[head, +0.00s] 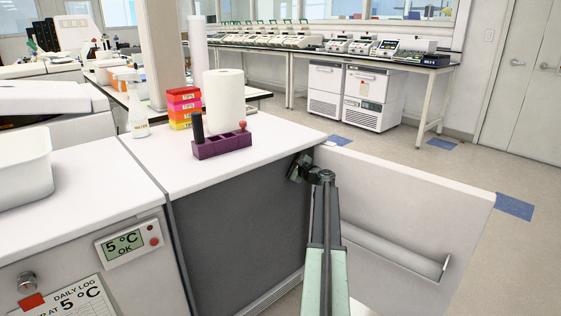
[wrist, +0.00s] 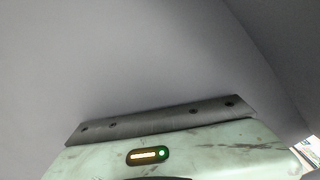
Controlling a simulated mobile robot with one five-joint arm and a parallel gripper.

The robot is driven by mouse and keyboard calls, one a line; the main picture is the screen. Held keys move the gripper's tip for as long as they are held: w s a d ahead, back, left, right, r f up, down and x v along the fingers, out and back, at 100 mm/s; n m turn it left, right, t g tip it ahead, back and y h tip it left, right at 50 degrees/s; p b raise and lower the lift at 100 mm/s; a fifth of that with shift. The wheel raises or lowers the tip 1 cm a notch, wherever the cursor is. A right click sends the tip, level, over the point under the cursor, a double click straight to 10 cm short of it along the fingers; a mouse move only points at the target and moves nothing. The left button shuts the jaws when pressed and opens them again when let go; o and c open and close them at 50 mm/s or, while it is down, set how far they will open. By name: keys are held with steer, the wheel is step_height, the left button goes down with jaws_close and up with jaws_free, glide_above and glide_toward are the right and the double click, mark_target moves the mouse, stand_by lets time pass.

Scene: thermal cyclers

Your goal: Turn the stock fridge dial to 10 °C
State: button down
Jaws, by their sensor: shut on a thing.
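The left white unit carries a display (head: 124,243) reading 5 °C OK, with a small red button beside it. I cannot tell whether this knob is the stock fridge dial; no scale is legible. My gripper (head: 299,167) is far to its right, by the grey front and the inner end of the open white door. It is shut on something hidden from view. A pale grey surface (wrist: 150,60) fills the wrist view.
The open white door (head: 400,195) stands right of my arm. The bench top (head: 215,165) beyond holds a purple rack (head: 222,145), a paper roll (head: 224,102) and stacked coloured boxes (head: 183,108). A white tub (head: 22,165) stands left. Floor is clear right of the door.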

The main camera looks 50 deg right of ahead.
stand_by(0.3)
steer(key=c, duration=1)
jaws_free()
steer(key=s, duration=0.7)
steer(key=shift+s+a, duration=0.3)
